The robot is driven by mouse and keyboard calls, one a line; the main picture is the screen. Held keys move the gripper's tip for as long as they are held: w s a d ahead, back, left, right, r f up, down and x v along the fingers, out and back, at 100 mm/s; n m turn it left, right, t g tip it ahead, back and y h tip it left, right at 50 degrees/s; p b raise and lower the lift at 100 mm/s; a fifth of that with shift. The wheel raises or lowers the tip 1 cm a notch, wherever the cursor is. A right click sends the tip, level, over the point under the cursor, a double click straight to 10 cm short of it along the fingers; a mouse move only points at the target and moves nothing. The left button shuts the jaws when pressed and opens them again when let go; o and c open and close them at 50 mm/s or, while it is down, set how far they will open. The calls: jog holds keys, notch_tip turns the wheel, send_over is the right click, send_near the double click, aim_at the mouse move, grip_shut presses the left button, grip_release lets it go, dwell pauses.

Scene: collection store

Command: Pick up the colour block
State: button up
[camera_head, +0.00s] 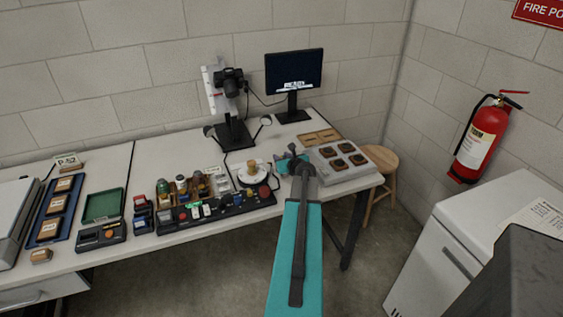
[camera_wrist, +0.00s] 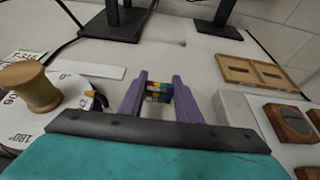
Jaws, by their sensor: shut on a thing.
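The colour block (camera_wrist: 159,92), a small block with a grid of coloured squares, is between the two purple fingers of my gripper (camera_wrist: 160,94) in the wrist view. The fingers are shut on it, one at each side. In the head view my gripper (camera_head: 292,156) is over the right part of the table, between the round white dial and the grey tray. The block cannot be made out there, and my arm covers part of that area. I cannot tell whether the block touches the table.
A round dial stand with a wooden spool (camera_wrist: 30,88) is close on the left. A grey tray (camera_head: 362,171) with dark-topped wooden pieces is close on the right. A wooden frame (camera_wrist: 257,74), a camera stand (camera_head: 234,133) and a monitor (camera_head: 294,73) are behind. Bare tabletop lies ahead.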

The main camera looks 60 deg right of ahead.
jog(key=shift+r, duration=0.7)
jog(key=s+a, duration=0.1)
jog(key=a, duration=0.1)
jog(key=s+a+b, duration=0.1)
jog(key=s+a, duration=0.3)
jog(key=shift+a+r+b, duration=0.25)
jog(key=shift+r+b, duration=0.05)
jog(key=shift+b, duration=0.1)
jog(key=shift+s+a+r, duration=0.2)
jog(key=shift+s+a, duration=0.7)
jog(key=shift+a, duration=0.2)
jog(key=shift+s+a+r+p, duration=0.1)
jog(key=shift+r+p, duration=0.1)
jog(key=shift+p, duration=0.15)
jog(key=a+p, duration=0.1)
jog(key=s+p, duration=0.1)
jog(key=p, duration=0.1)
jog(key=shift+s+a+r, duration=0.15)
jog(key=shift+a, duration=0.2)
jog(key=a+p, duration=0.1)
jog(key=p, duration=0.4)
jog(key=shift+s, duration=0.4)
jog(key=shift+s+a+p, duration=0.25)
jog(key=shift+a+p, duration=0.1)
jog(key=shift+p, duration=0.6)
jog(key=shift+s+a+p, duration=0.15)
jog(key=shift+p, duration=0.2)
